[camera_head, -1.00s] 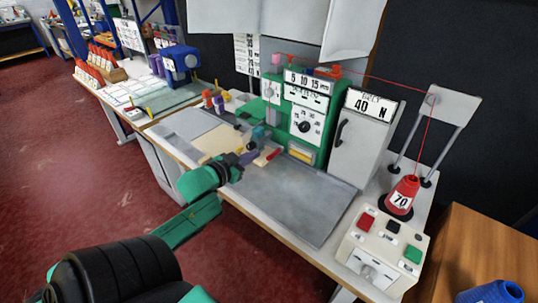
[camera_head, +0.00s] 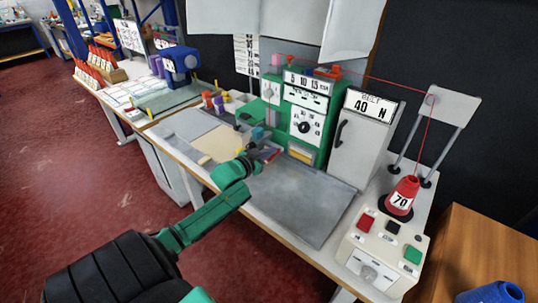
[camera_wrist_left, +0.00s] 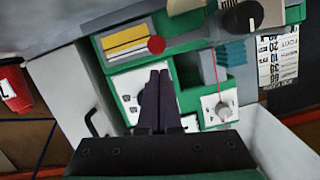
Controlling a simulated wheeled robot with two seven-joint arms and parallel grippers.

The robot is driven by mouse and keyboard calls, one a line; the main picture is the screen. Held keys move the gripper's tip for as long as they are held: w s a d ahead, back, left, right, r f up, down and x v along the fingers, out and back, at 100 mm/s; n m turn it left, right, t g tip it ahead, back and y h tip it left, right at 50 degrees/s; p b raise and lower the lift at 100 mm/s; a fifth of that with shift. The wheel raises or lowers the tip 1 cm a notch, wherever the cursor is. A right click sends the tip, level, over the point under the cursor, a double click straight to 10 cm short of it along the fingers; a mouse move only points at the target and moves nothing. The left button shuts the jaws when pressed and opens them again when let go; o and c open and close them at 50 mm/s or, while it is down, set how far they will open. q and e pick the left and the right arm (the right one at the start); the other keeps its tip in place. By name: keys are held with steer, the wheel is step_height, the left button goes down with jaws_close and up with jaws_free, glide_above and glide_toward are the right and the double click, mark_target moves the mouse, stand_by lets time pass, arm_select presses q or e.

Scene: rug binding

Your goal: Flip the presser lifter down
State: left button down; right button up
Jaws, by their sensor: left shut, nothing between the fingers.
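The green sewing machine (camera_head: 320,113) stands on the table. In the left wrist view, a grey lever (camera_wrist_left: 190,40) with a round red knob (camera_wrist_left: 156,45) lies across the machine's green face; it appears to be the presser lifter. A red part also shows in the head view (camera_head: 273,155), just past my left gripper. My left gripper (camera_head: 264,152) is at the machine's front left, with its dark fingers shut and empty. In the left wrist view the fingertips (camera_wrist_left: 160,72) lie just below the red knob in the picture; whether they touch it I cannot tell. My right gripper is out of view.
A grey cabinet marked 40 N (camera_head: 358,140) stands right of the machine. A red thread cone marked 70 (camera_head: 402,195) and a button box (camera_head: 382,250) are further right. The grey work plate (camera_head: 300,203) in front is clear. A blue machine (camera_head: 180,62) stands far left.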

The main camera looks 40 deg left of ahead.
arm_select(q)
steer(key=shift+s+a+f, duration=0.1)
steer(key=shift+f, duration=0.5)
